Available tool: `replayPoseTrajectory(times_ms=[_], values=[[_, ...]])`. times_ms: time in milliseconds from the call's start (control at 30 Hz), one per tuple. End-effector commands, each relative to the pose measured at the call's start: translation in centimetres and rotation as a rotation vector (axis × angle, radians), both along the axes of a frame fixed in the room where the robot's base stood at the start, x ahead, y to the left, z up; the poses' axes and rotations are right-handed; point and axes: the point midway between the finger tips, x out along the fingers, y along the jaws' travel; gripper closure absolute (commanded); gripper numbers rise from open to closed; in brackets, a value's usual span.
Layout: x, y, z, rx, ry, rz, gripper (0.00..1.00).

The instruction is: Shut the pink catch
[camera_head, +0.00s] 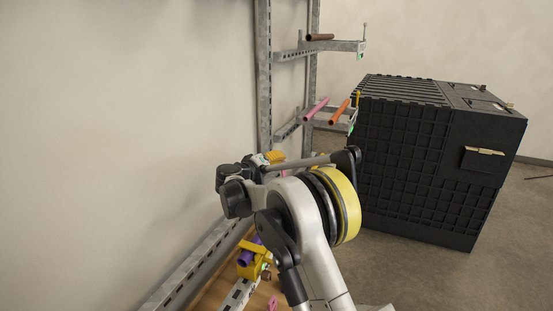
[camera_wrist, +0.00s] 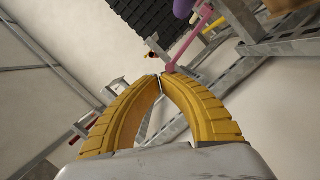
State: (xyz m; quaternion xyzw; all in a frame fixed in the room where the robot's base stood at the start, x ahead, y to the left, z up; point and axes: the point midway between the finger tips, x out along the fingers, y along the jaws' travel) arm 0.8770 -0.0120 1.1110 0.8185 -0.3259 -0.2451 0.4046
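My gripper (camera_wrist: 161,77) shows in the wrist view with two curved yellow fingers. Their tips come together, with nothing visible held between them. A thin pink piece (camera_wrist: 186,49), which looks like the pink catch, lies just beyond the tips, its lower end close to them. I cannot tell whether it touches them. A purple pipe (camera_wrist: 182,8) shows behind it at the top edge. In the head view, my arm hides most of the work area. A small pink part (camera_head: 283,173) shows beside my wrist, and another pink bit (camera_head: 272,303) shows at the bottom edge.
A yellow clamp with a purple pipe (camera_head: 246,257) sits low beside my arm. A metal rack (camera_head: 264,75) against the wall holds a brown pipe (camera_head: 320,37), a pink pipe (camera_head: 315,108) and an orange pipe (camera_head: 339,111). A large black crate (camera_head: 408,160) stands right, with open floor around it.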

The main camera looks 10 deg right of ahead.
Motion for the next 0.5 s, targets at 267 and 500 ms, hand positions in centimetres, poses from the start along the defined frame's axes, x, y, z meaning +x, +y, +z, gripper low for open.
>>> replayPoseTrajectory(times_ms=[267,500], values=[[-1.4,-1.9,0.6,0.166,-0.119,0.0,1.0],[-2.5,-3.5,0.6,0.314,-0.228,-0.001,1.0]])
